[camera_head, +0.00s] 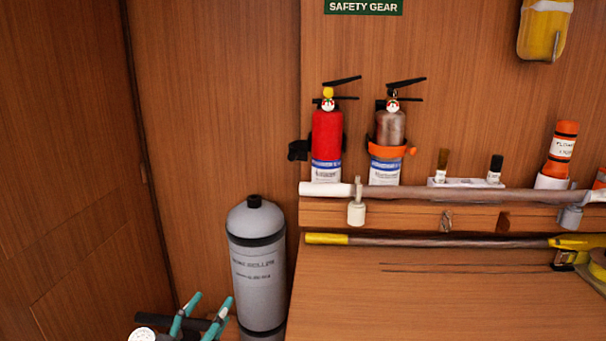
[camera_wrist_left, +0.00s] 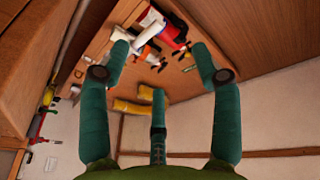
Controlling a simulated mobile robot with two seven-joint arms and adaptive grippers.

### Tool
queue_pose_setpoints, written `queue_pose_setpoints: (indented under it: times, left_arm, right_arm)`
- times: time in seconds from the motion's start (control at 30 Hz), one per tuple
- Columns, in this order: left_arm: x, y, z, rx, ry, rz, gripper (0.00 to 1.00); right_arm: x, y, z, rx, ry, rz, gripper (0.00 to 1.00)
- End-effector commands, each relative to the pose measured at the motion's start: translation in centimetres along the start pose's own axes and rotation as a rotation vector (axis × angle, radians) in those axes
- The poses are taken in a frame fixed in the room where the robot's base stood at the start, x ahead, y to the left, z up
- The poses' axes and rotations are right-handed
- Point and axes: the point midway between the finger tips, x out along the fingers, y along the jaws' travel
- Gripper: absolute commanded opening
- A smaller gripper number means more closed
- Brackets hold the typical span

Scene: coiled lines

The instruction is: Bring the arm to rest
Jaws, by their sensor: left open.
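My left gripper (camera_head: 209,304) shows at the bottom left of the head view, partly cut off by the lower edge. Its teal fingers are spread and hold nothing. The left wrist view shows the three fingers of this gripper (camera_wrist_left: 160,65) wide apart, with empty space between them and the wall gear some way beyond. My right gripper is not in view.
A red extinguisher (camera_head: 327,135) and a brown-grey one (camera_head: 390,128) in an orange ring stand at the wall. A long pole (camera_head: 450,193) runs along the shelf edge, and a yellow-ended pole (camera_head: 325,239) lies below. The wooden surface (camera_head: 430,310) in front is mostly clear.

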Motion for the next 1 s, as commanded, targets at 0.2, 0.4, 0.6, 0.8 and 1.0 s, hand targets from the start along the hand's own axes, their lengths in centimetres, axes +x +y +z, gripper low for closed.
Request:
queue_pose_setpoints:
  times: [0.2,0.4,0.6,0.8,1.0]
  left_arm:
    - [-9.5,0.8,11.5,-0.167,-0.608,-0.201,0.64]
    - [-18.5,4.8,16.4,-0.238,-1.018,-0.14,0.64]
    - [-25.2,8.4,17.6,-0.29,-1.273,-0.025,0.64]
    - [-30.5,11.5,17.6,-0.333,-1.457,0.105,0.64]
    - [-30.1,12.8,22.2,-0.328,-1.473,0.108,0.64]
  right_arm:
    - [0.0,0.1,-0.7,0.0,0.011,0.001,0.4]
    - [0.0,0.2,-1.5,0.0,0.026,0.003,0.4]
    - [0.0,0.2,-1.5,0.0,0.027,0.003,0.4]
    - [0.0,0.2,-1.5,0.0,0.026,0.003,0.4]
    - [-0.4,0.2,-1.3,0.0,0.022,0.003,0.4]
